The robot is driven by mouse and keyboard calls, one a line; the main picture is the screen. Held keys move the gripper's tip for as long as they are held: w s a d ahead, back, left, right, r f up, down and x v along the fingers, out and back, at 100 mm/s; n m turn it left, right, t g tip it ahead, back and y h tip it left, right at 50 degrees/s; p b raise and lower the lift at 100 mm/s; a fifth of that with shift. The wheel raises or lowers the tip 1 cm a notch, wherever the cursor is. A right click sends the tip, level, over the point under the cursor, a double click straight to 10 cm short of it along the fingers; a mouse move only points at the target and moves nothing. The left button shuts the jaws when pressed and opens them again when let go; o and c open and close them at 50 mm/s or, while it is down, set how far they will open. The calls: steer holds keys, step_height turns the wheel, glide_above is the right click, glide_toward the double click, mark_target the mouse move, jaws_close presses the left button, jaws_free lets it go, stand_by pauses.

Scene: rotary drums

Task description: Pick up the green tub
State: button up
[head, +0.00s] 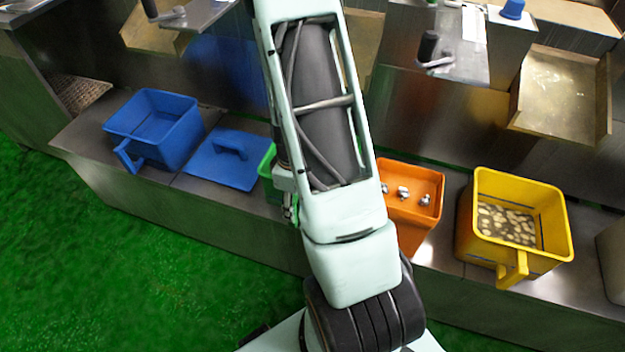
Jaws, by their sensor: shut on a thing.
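The green tub (267,163) stands on the steel ledge near the middle of the head view, between the blue lid and the orange tub. Most of it is hidden behind my arm; only a strip of its left side shows. My gripper (291,212) is at the near side of the green tub, low beside my arm, and is shut on it. The fingers are small and partly hidden, so the exact part they hold is not clear. Whether the tub touches the ledge cannot be told.
A blue tub (155,127) and a flat blue lid with a handle (222,172) are on the ledge at left. An orange tub (415,181) holding small metal parts and a yellow tub (467,225) with pale pieces are at right. Green floor (130,270) lies in front.

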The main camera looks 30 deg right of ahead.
jaws_close()
steer(key=shift+r, duration=0.1)
